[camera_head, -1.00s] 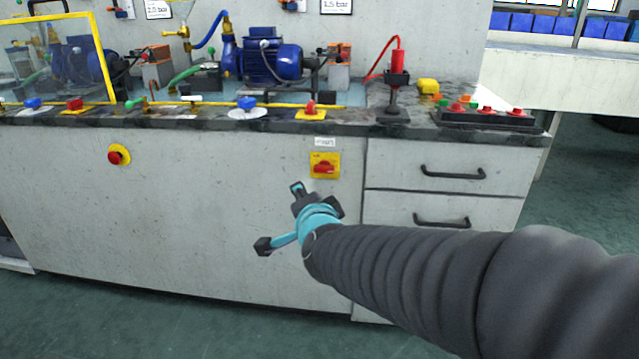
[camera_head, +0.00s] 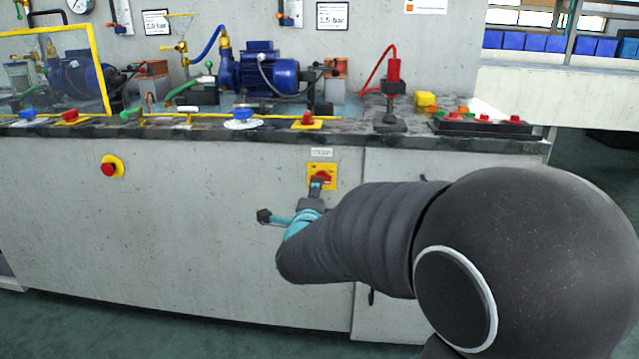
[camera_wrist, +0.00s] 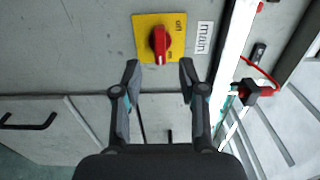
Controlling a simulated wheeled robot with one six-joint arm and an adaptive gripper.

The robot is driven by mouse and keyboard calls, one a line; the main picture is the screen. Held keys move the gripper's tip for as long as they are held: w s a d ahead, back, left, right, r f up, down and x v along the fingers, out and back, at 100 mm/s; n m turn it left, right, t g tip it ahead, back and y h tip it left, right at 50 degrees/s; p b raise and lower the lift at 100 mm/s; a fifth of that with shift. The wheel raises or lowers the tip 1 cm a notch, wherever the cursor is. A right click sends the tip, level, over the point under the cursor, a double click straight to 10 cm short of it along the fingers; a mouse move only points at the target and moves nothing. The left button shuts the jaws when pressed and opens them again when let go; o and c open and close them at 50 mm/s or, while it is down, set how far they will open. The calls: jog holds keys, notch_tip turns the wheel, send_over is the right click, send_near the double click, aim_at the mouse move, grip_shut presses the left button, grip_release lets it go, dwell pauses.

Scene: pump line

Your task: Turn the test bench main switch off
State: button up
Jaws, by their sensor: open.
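The main switch is a red rotary knob (camera_wrist: 160,42) on a yellow plate (camera_wrist: 174,25), set in the grey front panel of the bench. In the wrist view the plate reads "off" and "on", and a "main" label (camera_wrist: 203,37) sits beside it. The knob's long side points toward my gripper and the "on" mark. My gripper (camera_wrist: 159,75) is open, with its two fingertips just short of the knob and either side of its line. In the head view the switch plate (camera_head: 328,170) shows behind my gripper (camera_head: 315,188), which hides its lower part.
A red emergency button (camera_head: 109,169) is on the panel to the left. Drawers (camera_head: 400,165) are to the right, partly hidden by my arm.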

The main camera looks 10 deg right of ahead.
jog(key=x, duration=0.6)
jog(key=shift+w, duration=0.25)
grip_shut()
